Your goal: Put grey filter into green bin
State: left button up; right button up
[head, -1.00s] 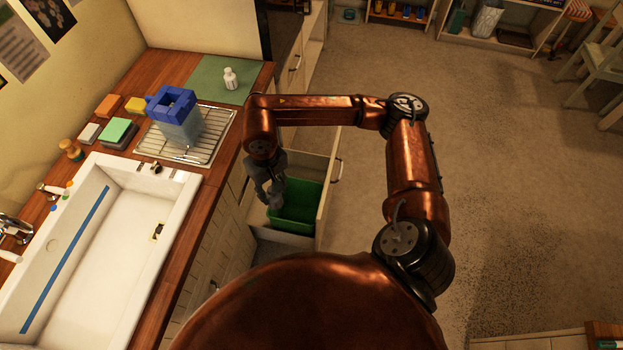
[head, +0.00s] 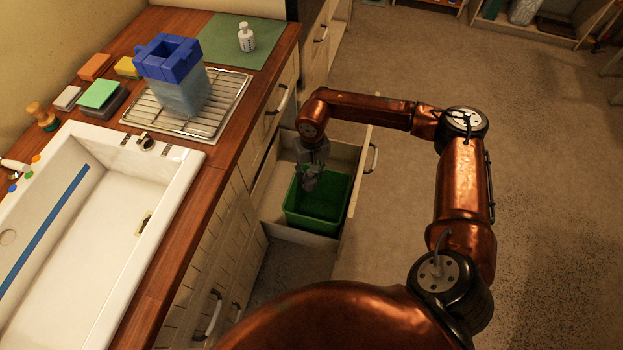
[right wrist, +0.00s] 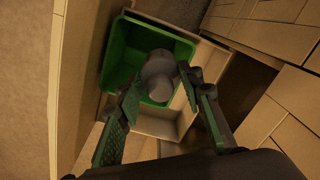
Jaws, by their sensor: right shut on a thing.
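The green bin (head: 328,212) stands in the open drawer under the counter, and its green wall also shows in the right wrist view (right wrist: 121,55). My right gripper (head: 310,183) is above the bin's left part, pointing down. In the right wrist view, the rounded grey filter (right wrist: 157,76) sits between the fingertips of my right gripper (right wrist: 160,92), which is shut on it. The filter appears over the bin's opening, and its height above the rim is hard to tell. In the head view it merges with the grey fingers. My left gripper is not in view.
The drawer front (head: 357,190) stands pulled out to the right of the bin. The counter (head: 180,262) with a white sink (head: 100,270) lies to the left. A blue-topped filter jug (head: 176,85) stands on a wire rack (head: 226,105). Open floor lies on the right.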

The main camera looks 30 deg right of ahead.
pick_arm(q)
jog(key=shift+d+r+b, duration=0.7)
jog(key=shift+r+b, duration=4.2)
jog(key=shift+b, duration=0.7)
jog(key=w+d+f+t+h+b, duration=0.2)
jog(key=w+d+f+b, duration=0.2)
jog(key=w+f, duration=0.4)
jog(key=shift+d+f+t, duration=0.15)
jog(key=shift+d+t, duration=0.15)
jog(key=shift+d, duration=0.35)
pick_arm(e)
jog(key=w+d+f, duration=0.1)
jog(key=d+f, duration=0.1)
jog(key=f, duration=0.8)
jog(key=w+d+f+m, duration=0.1)
jog(key=w+d+f, duration=0.1)
jog(key=f, duration=0.8)
jog(key=w+d+f, duration=0.2)
jog(key=d+f, duration=0.1)
jog(key=f, duration=0.7)
jog(key=shift+w+d+f, duration=0.2)
jog(key=shift+w+f, duration=0.05)
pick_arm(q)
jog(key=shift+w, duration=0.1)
pick_arm(e)
jog(key=o, duration=1.3)
